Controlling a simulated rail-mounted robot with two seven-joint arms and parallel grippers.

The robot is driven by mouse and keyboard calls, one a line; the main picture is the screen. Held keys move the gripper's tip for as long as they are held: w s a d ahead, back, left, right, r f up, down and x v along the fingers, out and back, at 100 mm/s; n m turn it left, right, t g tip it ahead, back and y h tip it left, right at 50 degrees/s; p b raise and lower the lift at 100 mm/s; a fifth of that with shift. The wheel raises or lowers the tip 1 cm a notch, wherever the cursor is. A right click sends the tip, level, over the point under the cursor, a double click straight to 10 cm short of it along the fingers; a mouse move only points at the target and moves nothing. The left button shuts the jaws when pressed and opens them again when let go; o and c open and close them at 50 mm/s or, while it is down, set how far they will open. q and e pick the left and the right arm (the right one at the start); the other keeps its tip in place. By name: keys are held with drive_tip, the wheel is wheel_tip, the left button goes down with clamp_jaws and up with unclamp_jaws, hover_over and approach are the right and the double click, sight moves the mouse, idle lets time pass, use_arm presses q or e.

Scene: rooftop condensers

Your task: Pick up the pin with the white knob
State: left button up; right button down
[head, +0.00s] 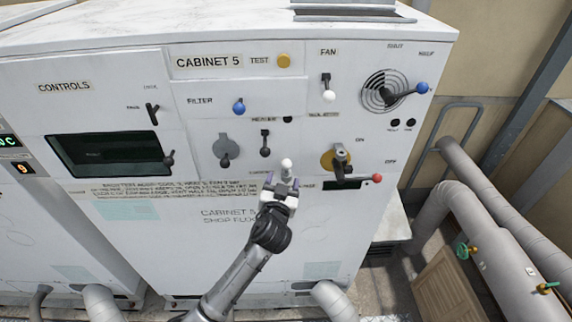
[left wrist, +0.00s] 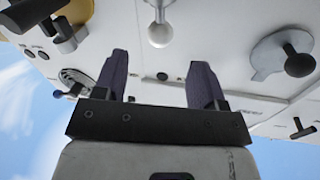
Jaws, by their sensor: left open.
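The pin with the white knob (head: 287,163) sticks out of the lower front of Cabinet 5, between a grey disc and a yellow plate. It also shows in the left wrist view as a white ball (left wrist: 160,34) on a short light shaft, at the top middle. My left gripper (head: 281,186) is open and empty. In the head view it is just below the knob. In the left wrist view the knob lies ahead of the gap between the two dark fingers, apart from them. My right gripper is not in view.
A grey disc with a black knob (head: 225,150) is left of the pin, and a black lever (head: 265,142) is up and left. A yellow plate with a handle (head: 336,160) and a red-ended lever (head: 376,178) are to the right. Another white knob (head: 329,96) hangs under FAN.

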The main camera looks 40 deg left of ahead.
sight(286, 167)
use_arm(q)
drive_tip(key=shift+x, duration=1.35)
drive_tip(key=p+x, duration=0.3)
drive_tip(key=x, duration=0.1)
drive_tip(key=shift+w+a+r, duration=0.1)
drive_tip(key=shift+a+r, duration=0.05)
drive_tip(key=shift+w+a, duration=0.2)
drive_tip(key=shift+w, duration=0.2)
drive_tip(key=c, duration=1)
